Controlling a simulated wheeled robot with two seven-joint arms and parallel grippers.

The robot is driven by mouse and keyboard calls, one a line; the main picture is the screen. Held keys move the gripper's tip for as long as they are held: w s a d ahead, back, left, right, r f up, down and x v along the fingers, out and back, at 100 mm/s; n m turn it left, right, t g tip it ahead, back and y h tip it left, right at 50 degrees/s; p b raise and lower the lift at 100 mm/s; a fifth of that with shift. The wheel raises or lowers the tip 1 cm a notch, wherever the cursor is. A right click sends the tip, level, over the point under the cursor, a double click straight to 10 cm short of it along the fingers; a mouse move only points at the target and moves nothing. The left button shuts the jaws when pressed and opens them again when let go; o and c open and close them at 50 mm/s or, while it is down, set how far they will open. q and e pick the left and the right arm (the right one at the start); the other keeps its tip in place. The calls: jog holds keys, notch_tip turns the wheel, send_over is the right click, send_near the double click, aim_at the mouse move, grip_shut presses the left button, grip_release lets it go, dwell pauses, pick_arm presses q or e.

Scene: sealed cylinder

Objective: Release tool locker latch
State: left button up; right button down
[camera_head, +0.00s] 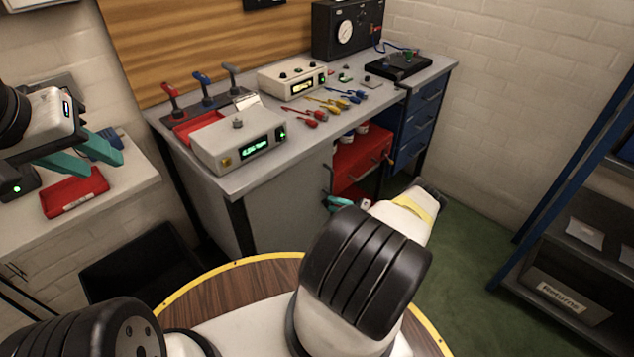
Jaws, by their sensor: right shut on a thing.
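The grey locker door (280,195) is under the workbench, and its front looks closed. A small dark latch handle (327,178) sits at the door's right edge. My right gripper (334,203) is at this edge with its teal fingertips on the latch handle, shut on it. The exact contact is small and partly hidden by my wrist. My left gripper (98,155) is at the far left, above the side counter. Its teal fingers are apart with nothing between them.
The workbench top (300,135) carries meters, levers and coloured tools. A red drawer unit (362,160) and blue drawers (420,115) stand right of the door. A red tray (73,192) lies below my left gripper. A dark shelf (575,250) stands right; green floor between is clear.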

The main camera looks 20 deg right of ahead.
jog(key=c, duration=0.9)
grip_release()
jog(key=shift+d, duration=0.1)
jog(key=v, duration=0.7)
jog(key=shift+s+d, duration=0.25)
jog(key=shift+s, duration=0.05)
